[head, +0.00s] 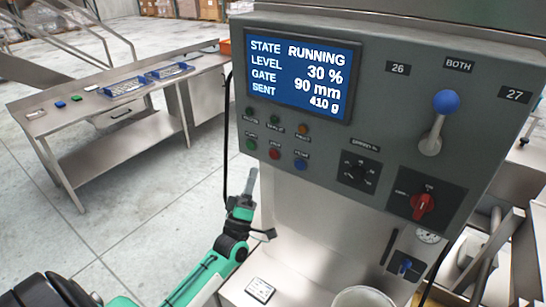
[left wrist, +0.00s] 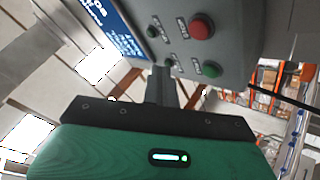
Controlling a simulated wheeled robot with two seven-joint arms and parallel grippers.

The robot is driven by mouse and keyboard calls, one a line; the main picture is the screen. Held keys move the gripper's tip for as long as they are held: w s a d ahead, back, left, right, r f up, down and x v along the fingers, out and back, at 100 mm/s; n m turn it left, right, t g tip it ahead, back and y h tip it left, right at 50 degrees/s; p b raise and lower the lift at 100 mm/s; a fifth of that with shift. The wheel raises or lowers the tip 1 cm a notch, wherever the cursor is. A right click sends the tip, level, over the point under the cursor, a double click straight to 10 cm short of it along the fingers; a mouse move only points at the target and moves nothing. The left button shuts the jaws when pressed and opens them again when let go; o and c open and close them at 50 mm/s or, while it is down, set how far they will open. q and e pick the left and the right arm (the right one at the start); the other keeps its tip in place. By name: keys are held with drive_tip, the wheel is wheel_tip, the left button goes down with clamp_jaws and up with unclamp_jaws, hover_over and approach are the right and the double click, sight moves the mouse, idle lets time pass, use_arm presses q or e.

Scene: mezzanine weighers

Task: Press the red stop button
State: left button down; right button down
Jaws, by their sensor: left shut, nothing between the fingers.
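The red stop button (head: 275,154) is in the lower row on the grey control panel, between a green button (head: 250,144) and a blue button (head: 301,164). My left gripper (head: 252,174) is shut and empty, its tips pointing up just below the green button in the picture, left of the red one. No contact with a button shows. In the left wrist view the closed fingers (left wrist: 160,74) point towards the panel, with the red button (left wrist: 201,27) and the green button (left wrist: 212,69) to their right. My right gripper is not in view.
The screen (head: 303,75) reads RUNNING, level 30 %. Indicator lamps sit above the buttons. A black dial (head: 358,172), a red rotary switch (head: 423,206) and a blue-knobbed lever (head: 446,102) are further right. A white round container (head: 363,297) stands below. A steel bench (head: 100,92) is at the left.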

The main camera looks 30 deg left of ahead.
sight(272, 151)
use_arm(q)
drive_tip(key=shift+w+d+b, duration=0.2)
drive_tip(key=shift+w+b, duration=0.65)
drive_tip(key=shift+w, duration=2.1)
drive_tip(key=shift+w+f, duration=0.1)
drive_tip(key=shift+w+b, duration=0.3)
drive_tip(key=shift+w, duration=0.05)
drive_tip(key=shift+w, duration=0.35)
drive_tip(key=shift+s, duration=0.15)
idle(0.4)
drive_tip(key=shift+s, duration=0.7)
